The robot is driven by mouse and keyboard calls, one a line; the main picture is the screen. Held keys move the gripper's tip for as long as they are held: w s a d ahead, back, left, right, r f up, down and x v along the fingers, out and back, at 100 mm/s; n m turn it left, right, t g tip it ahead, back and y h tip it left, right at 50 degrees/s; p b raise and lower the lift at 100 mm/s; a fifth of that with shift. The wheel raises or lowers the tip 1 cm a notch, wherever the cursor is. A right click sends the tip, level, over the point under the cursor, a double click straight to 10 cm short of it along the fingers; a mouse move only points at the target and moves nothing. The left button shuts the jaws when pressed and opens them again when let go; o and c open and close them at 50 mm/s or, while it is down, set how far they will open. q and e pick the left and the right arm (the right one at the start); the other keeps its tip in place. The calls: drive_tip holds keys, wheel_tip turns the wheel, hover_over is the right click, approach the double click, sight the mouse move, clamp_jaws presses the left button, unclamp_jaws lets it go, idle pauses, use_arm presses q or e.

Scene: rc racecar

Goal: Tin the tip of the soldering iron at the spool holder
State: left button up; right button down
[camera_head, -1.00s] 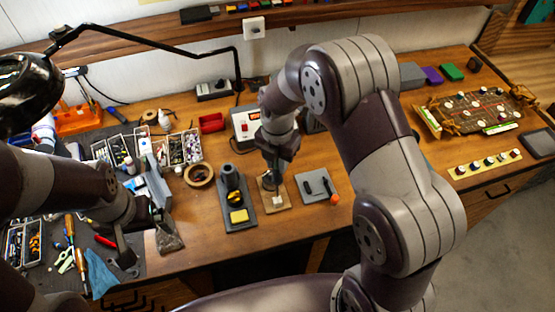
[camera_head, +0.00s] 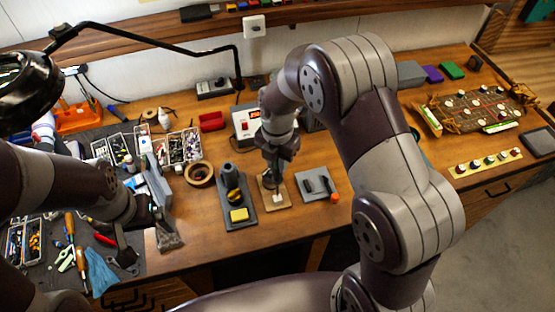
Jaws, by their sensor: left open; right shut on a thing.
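My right gripper (camera_head: 274,170) points down over a small wooden base (camera_head: 284,206) with a pale block (camera_head: 278,198) on it, apparently the spool holder. It is shut on a thin dark tool, apparently the soldering iron, mostly hidden by the gripper. The tool's lower end is close above the base; I cannot tell whether the tip touches anything. My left gripper (camera_head: 146,245) is open at the bench's front left, beside a grey piece (camera_head: 170,240). Its fingers are partly unclear. A dark stand (camera_head: 230,176) with a yellow sponge (camera_head: 239,215) is just left of the wooden base.
A grey pad (camera_head: 316,182) with dark parts and an orange knob lies right of the base. A soldering station (camera_head: 243,122) with a red display stands behind. Trays of parts (camera_head: 184,147) and tools crowd the left. The bench's right middle is partly hidden by my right arm.

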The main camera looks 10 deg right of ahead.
drive_tip(key=shift+f+b, duration=0.4)
drive_tip(key=shift+f, duration=0.2)
idle(1.1)
drive_tip(key=shift+p, duration=0.4)
idle(2.5)
drive_tip(key=shift+r, duration=0.15)
idle(0.3)
wheel_tip(320, 180, up, 6)
drive_tip(key=p, duration=0.5)
idle(0.3)
